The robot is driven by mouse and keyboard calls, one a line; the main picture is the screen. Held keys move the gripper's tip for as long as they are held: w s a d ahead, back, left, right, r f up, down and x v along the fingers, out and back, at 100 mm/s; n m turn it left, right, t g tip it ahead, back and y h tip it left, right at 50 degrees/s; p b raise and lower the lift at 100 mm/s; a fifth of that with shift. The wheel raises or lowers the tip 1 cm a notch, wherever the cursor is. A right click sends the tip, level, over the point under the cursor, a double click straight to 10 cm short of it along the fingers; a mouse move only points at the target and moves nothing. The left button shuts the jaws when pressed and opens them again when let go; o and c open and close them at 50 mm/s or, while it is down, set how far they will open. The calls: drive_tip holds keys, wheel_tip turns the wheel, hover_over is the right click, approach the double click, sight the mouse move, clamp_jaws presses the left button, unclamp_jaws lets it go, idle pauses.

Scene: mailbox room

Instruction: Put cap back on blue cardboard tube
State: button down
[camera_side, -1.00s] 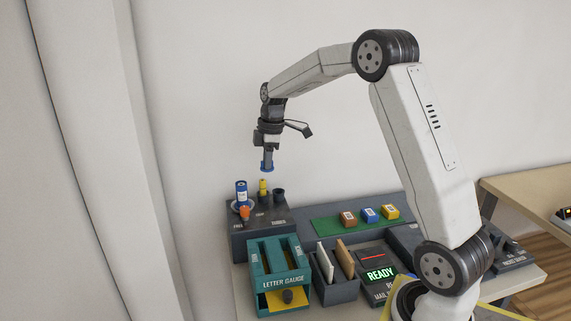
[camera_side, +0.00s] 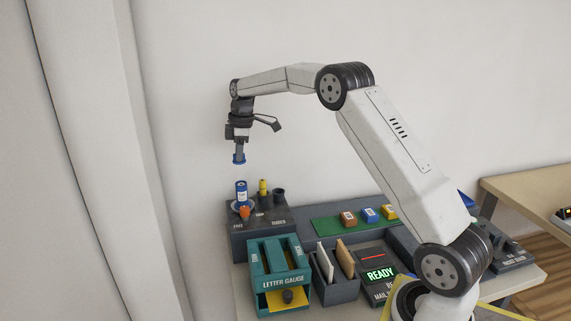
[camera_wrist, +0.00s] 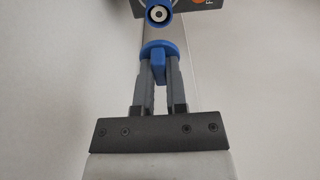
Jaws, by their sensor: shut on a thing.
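The blue cardboard tube (camera_side: 241,192) stands upright at the left of the dark holder block in the side view. Its open round end with a pale, dark-centred ring shows at the top of the wrist view (camera_wrist: 158,14). My gripper (camera_side: 239,150) points down above the tube, with a clear gap between. It is shut on the blue cap (camera_side: 239,160), which also shows between the fingertips in the wrist view (camera_wrist: 158,53). In the side view the cap is almost straight above the tube. The cap's underside is hidden.
The dark holder block (camera_side: 262,238) also holds a yellow tube (camera_side: 263,187), a dark cup (camera_side: 279,196) and an orange item (camera_side: 245,212). In front stand the teal letter gauge (camera_side: 281,282) and a dark letter rack (camera_side: 336,290). The air around the gripper is clear.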

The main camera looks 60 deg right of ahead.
sight(240, 185)
drive_tip(key=shift+f, duration=0.15)
drive_tip(key=shift+f, duration=3)
drive_tip(key=shift+f, duration=0.2)
idle(0.5)
drive_tip(key=shift+c, duration=0.5)
unclamp_jaws()
drive_tip(key=shift+r, duration=0.2)
drive_tip(key=shift+r, duration=3.3)
drive_tip(key=shift+c, duration=0.2)
